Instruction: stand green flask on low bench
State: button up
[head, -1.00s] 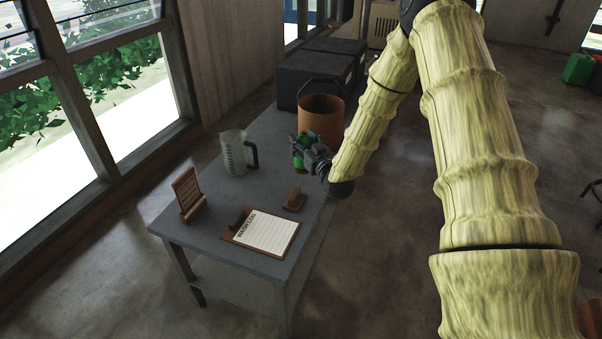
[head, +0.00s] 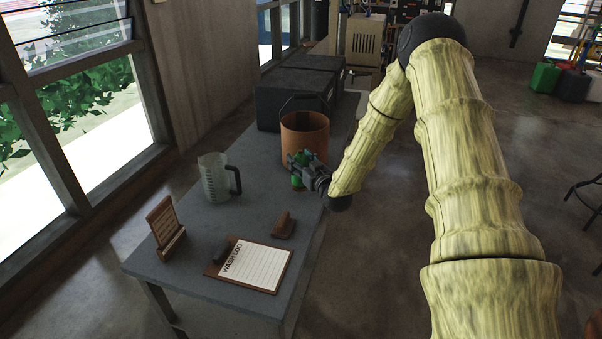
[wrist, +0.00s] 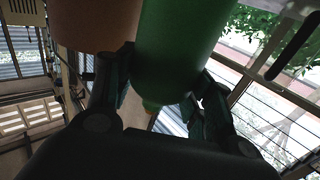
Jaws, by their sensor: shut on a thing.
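The green flask (wrist: 175,45) fills the upper middle of the wrist view, between the two fingers of my gripper (wrist: 155,95). In the head view my gripper (head: 305,165) is over the grey bench, and only small parts of the flask (head: 297,182) show around the fingers. My gripper is shut on the flask. Whether the flask's lower end touches the bench top (head: 262,205) cannot be told. I cannot tell from these frames which bench counts as the low one.
A brown bucket (head: 304,140) stands just behind my gripper, with black cases (head: 297,90) beyond it. A clear jug (head: 214,178), a wooden stand (head: 165,230), a small brown block (head: 284,226) and a clipboard (head: 255,266) occupy the near bench. Bare bench lies between jug and block.

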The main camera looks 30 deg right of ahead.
jog(key=shift+f, duration=2)
jog(key=shift+f+b, duration=0.1)
jog(key=shift+b, duration=0.2)
jog(key=o, duration=1.6)
jog(key=shift+o, duration=0.2)
jog(key=shift+s, duration=0.1)
jog(key=s, duration=1.2)
jog(key=shift+a+p, duration=0.45)
